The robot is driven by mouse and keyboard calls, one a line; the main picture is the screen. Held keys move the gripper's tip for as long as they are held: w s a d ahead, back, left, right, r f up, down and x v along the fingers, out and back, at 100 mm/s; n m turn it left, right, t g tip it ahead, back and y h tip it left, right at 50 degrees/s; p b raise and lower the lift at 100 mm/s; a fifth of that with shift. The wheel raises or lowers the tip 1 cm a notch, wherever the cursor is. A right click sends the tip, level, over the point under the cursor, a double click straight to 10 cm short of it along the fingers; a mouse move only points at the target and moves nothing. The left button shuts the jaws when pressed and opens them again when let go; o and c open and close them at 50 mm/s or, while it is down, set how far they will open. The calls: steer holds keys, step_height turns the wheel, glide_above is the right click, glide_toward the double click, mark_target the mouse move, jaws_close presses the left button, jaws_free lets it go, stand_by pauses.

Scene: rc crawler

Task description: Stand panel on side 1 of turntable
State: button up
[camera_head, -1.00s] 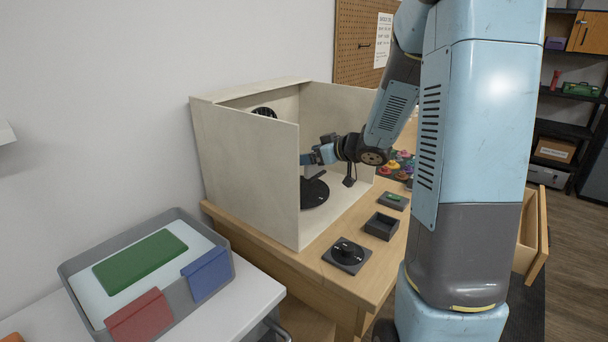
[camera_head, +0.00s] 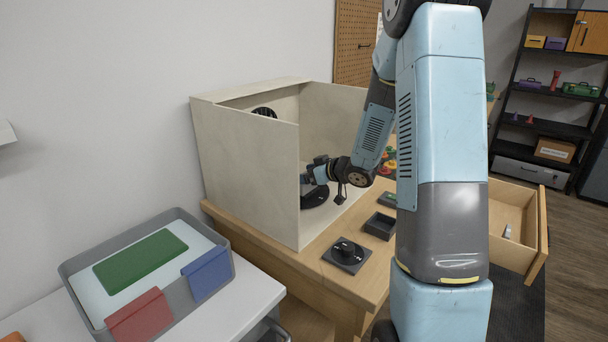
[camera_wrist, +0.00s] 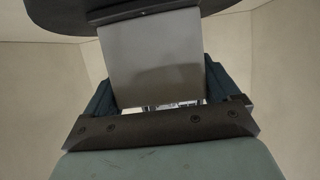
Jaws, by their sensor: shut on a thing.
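My gripper (camera_head: 308,177) is inside the pale open box, low over the black round turntable (camera_head: 316,197). In the wrist view my gripper (camera_wrist: 160,85) has its two dark fingers on either side of a flat grey panel (camera_wrist: 155,60) and is shut on it. The panel's far edge meets a dark strip on the turntable (camera_wrist: 60,18), which fills the top of that view. I cannot tell whether the panel is fully seated there. In the head view my gripper and arm hide the panel and part of the turntable. No side marking is readable.
The pale box's walls (camera_head: 245,165) stand close around my gripper. A black knob (camera_head: 346,252) and a small dark tray (camera_head: 380,225) are on the bench in front. An open drawer (camera_head: 515,230) is at right.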

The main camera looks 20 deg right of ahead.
steer(key=o, duration=0.9)
steer(key=shift+s+d+r, duration=0.2)
steer(key=v, duration=1.1)
steer(key=s+d+r+m+h, duration=0.3)
steer(key=s+r+m+h, duration=0.25)
steer(key=r+h, duration=0.55)
steer(key=s+a+r+g+y, duration=0.1)
steer(key=s+a, duration=0.2)
steer(key=s, duration=0.4)
steer(key=s+a+m+g+y, duration=0.1)
steer(key=s+a+g, duration=0.1)
steer(key=s, duration=0.6)
steer(key=s+a+r+g+y, duration=0.1)
steer(key=s+a, duration=0.3)
steer(key=s, duration=0.4)
steer(key=shift+a+r+m+g, duration=0.3)
steer(key=shift+a+m+g, duration=0.1)
steer(key=shift+g, duration=0.2)
